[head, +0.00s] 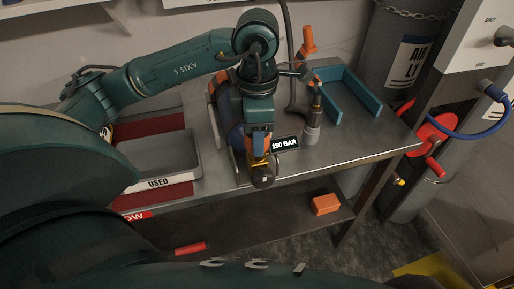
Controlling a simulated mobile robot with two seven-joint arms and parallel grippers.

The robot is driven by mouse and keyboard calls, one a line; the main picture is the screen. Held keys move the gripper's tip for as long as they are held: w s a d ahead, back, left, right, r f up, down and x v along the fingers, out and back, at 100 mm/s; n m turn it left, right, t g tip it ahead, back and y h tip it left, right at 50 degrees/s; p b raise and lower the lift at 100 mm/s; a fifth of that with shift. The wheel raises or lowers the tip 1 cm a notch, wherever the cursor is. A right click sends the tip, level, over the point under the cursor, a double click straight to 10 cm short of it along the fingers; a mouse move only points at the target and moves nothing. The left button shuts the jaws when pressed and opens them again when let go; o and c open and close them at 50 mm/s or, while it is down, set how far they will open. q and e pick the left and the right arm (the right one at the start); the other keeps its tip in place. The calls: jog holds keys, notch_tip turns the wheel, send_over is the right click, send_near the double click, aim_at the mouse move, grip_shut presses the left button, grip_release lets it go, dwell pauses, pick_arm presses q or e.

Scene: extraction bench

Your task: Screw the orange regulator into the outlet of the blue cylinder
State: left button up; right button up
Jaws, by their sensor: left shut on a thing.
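My left gripper (258,150) points down over the front of the bench, at the near end of the blue cylinder (235,132). It is shut on the orange regulator (269,143), which is mostly hidden by the fingers. The cylinder lies in a cradle with an orange band at its far end; my arm covers part of it. A yellow fitting and a dark round part (263,177) show just below the fingers. I cannot tell whether the regulator touches the outlet, which is hidden. My right gripper is not in view.
A grey tray marked USED (170,183) stands left on the bench. A grey tool (312,128) stands upright to the right, near a blue open-sided holder (368,98). A 150 BAR label (286,144) is beside the gripper. An orange block (325,204) lies on the lower shelf.

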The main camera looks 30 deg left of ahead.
pick_arm(q)
jog(key=shift+f+m+b, duration=0.3)
jog(key=shift+m+b, duration=0.2)
jog(key=shift+m, duration=0.4)
jog(key=shift+m+b, duration=0.5)
jog(key=shift+m, duration=0.3)
jog(key=m+b, duration=0.2)
jog(key=m, duration=0.1)
jog(key=shift+r+m+b, duration=0.1)
jog(key=shift+m+b, duration=0.25)
jog(key=shift+m, duration=0.55)
jog(key=m+b, duration=0.1)
jog(key=m, duration=0.5)
jog(key=shift+b, duration=0.3)
jog(key=m, duration=0.5)
jog(key=shift+r+b, duration=0.15)
jog(key=shift+b, duration=0.25)
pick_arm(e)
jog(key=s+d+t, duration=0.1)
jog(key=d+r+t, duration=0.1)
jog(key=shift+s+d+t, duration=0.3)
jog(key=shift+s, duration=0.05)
pick_arm(q)
jog(key=o, duration=1.1)
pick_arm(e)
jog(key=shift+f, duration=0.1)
